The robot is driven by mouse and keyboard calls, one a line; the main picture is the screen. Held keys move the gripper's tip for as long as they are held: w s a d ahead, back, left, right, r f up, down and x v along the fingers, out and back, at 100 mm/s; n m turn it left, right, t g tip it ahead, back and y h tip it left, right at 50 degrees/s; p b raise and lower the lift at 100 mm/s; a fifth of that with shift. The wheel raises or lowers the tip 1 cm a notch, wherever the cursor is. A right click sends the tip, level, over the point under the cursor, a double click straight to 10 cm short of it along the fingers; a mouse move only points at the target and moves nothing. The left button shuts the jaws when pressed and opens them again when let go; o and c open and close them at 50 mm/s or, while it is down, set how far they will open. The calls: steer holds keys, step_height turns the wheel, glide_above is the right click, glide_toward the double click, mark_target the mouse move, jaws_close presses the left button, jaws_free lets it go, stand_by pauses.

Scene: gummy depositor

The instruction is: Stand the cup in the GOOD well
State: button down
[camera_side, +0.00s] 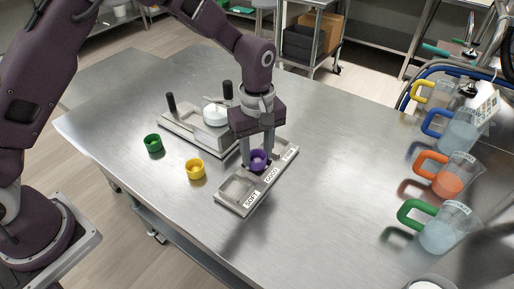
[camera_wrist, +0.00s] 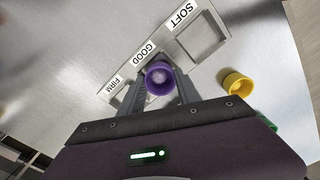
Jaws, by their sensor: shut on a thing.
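A small purple cup (camera_side: 258,160) is between the fingers of my gripper (camera_side: 258,158), which is shut on it. The cup is upright, at the middle GOOD well of the metal tray (camera_side: 234,207). The tray has wells labelled SOFT, GOOD and FIRM. In the wrist view the purple cup (camera_wrist: 160,78) sits between the fingertips (camera_wrist: 158,88), beside the GOOD label (camera_wrist: 143,53). The cup and fingers hide most of the GOOD well. I cannot tell whether the cup touches the well floor. The SOFT well (camera_wrist: 203,40) is empty.
A yellow cup (camera_side: 195,169) and a green cup (camera_side: 153,143) stand on the steel table left of the tray. A metal fixture with black posts (camera_side: 171,103) and a white round piece (camera_side: 215,115) is behind. Several jugs with coloured handles (camera_side: 440,230) line the right side.

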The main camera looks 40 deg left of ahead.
steer(key=shift+f, duration=0.4)
steer(key=c, duration=0.8)
jaws_free()
steer(key=shift+o, duration=0.2)
steer(key=shift+r, duration=0.15)
step_height(320, 180, up, 7)
